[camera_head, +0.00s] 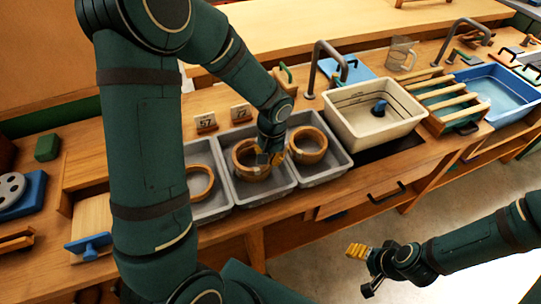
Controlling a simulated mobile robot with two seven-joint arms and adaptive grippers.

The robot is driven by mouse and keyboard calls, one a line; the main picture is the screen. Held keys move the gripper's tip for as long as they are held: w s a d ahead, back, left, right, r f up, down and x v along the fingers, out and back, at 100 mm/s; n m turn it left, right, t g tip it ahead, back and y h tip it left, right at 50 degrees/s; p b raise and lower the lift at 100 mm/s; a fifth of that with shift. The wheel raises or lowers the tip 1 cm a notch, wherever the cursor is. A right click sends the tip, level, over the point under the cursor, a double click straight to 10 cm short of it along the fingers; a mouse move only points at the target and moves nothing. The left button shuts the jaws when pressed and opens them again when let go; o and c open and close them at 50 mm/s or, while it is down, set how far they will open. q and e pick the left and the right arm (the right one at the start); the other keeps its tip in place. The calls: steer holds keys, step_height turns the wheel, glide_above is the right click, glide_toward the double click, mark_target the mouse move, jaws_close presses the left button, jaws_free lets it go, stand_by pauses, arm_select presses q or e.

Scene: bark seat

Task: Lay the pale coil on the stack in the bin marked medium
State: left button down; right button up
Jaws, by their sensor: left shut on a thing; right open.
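Three grey bins stand side by side on the bench: a left bin (215,208), a middle bin (243,198) and a right bin (338,160). Pale wooden-coloured coils lie in them: one in the left bin (201,196), a coil or stack in the middle bin (243,172), and one in the right bin (309,158). My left gripper (270,158) is low over the middle bin, shut on the right side of a coil there; its jaws hide part of it. I cannot tell whether that coil rests on others. My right gripper (362,268) is open and empty, out over the floor.
Two number cards (206,122) stand behind the bins; no size word is readable. A cream basin (342,122) with a tap (314,62) is right of the bins. A slatted rack (440,92) and a blue tub (497,112) are further right. A blue-handled tool (89,247) lies left.

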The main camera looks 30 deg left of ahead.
arm_select(q)
steer(key=shift+f, duration=0.3)
steer(key=c, duration=0.6)
jaws_free()
steer(key=shift+r+p, duration=2.5)
steer(key=shift+r, duration=1.05)
